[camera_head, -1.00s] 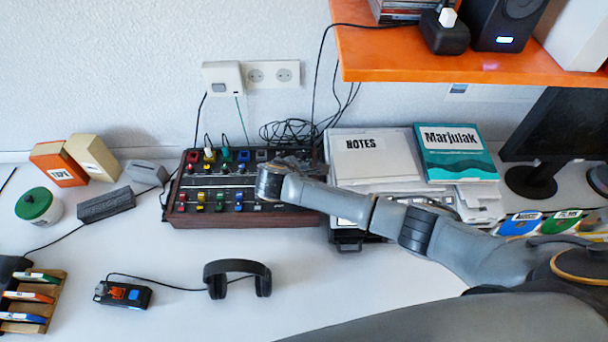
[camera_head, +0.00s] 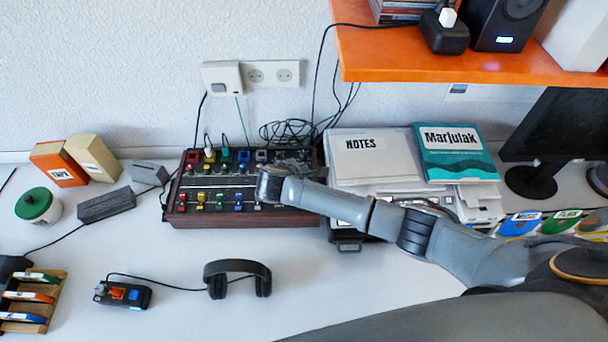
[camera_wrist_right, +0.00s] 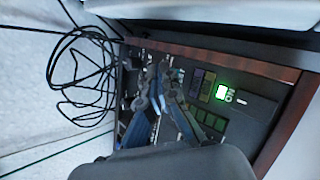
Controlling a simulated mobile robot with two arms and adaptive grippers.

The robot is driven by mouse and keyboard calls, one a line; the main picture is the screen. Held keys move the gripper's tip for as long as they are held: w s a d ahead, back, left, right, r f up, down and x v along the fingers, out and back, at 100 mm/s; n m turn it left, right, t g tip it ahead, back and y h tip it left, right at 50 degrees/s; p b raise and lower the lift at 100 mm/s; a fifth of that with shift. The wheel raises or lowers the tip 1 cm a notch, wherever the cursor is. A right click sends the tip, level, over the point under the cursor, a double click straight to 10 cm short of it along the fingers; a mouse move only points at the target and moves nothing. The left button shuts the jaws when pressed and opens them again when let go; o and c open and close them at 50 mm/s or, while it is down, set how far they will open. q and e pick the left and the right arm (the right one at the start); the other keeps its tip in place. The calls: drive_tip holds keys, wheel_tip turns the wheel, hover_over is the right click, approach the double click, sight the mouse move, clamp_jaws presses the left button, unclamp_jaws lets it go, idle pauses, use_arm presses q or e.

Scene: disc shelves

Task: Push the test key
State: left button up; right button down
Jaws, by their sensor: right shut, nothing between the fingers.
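A wood-edged control box (camera_head: 245,221) with rows of coloured switches and knobs stands on the desk against the wall. My right gripper (camera_head: 298,163) is over its right part, mostly hidden behind my wrist in the head view. In the right wrist view the gripper's fingers (camera_wrist_right: 160,88) are shut and empty above the panel. Beside them are small dark green keys (camera_wrist_right: 210,121), amber-brown keys (camera_wrist_right: 203,84) and a lit green light (camera_wrist_right: 221,92) marked ON. I cannot read which key is the test key, or tell whether the fingertips touch the panel. My left gripper is out of view.
A NOTES stack (camera_head: 375,165) and a Marjulak book (camera_head: 455,153) lie just right of the box. Black cables (camera_head: 288,131) lie behind it. Headphones (camera_head: 237,268) and a small device (camera_head: 123,294) lie in front. An orange shelf (camera_head: 430,68) overhangs the back right.

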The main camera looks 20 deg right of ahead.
drive_tip(key=shift+f, duration=0.4)
idle(0.6)
drive_tip(key=shift+r+p, duration=0.85)
drive_tip(key=shift+p, duration=0.1)
wheel_tip(320, 180, up, 5)
drive_tip(key=p, duration=0.5)
